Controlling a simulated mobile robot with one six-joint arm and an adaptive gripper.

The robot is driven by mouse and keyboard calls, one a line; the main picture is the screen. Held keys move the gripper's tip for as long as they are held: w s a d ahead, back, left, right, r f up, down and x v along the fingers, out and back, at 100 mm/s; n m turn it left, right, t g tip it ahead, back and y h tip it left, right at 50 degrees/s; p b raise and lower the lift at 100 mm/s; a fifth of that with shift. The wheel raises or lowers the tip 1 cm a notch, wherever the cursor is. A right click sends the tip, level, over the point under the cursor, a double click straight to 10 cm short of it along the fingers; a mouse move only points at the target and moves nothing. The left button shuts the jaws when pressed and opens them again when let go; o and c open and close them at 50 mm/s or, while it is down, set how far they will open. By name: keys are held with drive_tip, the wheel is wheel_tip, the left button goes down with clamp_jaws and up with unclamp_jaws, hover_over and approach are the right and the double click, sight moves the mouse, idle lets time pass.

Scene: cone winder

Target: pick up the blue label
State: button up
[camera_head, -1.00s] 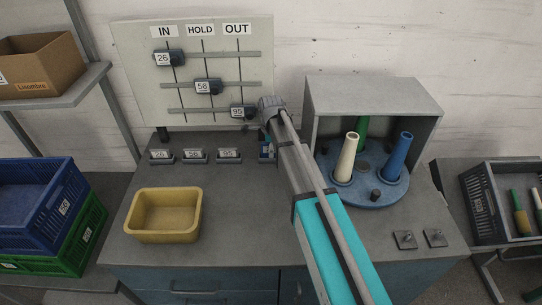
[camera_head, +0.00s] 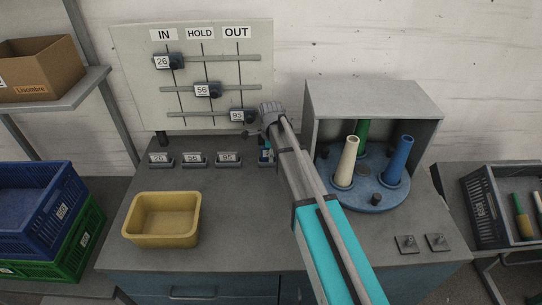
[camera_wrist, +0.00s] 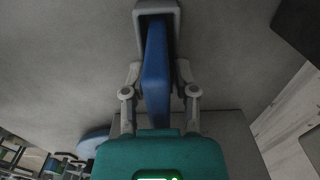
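The blue label (camera_wrist: 156,75) stands in a pale grey holder (camera_wrist: 140,18) in the wrist view. In the head view a small blue part of it (camera_head: 264,154) shows at the back of the bench, beside my arm. In the head view my gripper (camera_head: 263,143) is just above the label, partly hidden behind my own wrist.
Several small numbered label holders (camera_head: 192,160) stand in a row left of the gripper. Behind is the IN/HOLD/OUT board (camera_head: 140,90) with sliders. A yellow bin (camera_head: 160,240) is front left. A blue turntable (camera_head: 350,202) with cones stands right, under a grey hood (camera_head: 400,97).

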clamp_jaws()
drive_tip(key=shift+r, duration=0.15)
wheel_tip(320, 180, up, 3)
drive_tip(key=p, duration=0.3)
drive_tip(key=s+d+r+p, duration=0.4)
drive_tip(key=s+r+p, duration=0.5)
drive_tip(key=s, duration=0.4)
drive_tip(key=shift+s+r+p, duration=0.2)
drive_tip(key=shift+r+p, duration=0.2)
drive_tip(key=shift+p, duration=0.1)
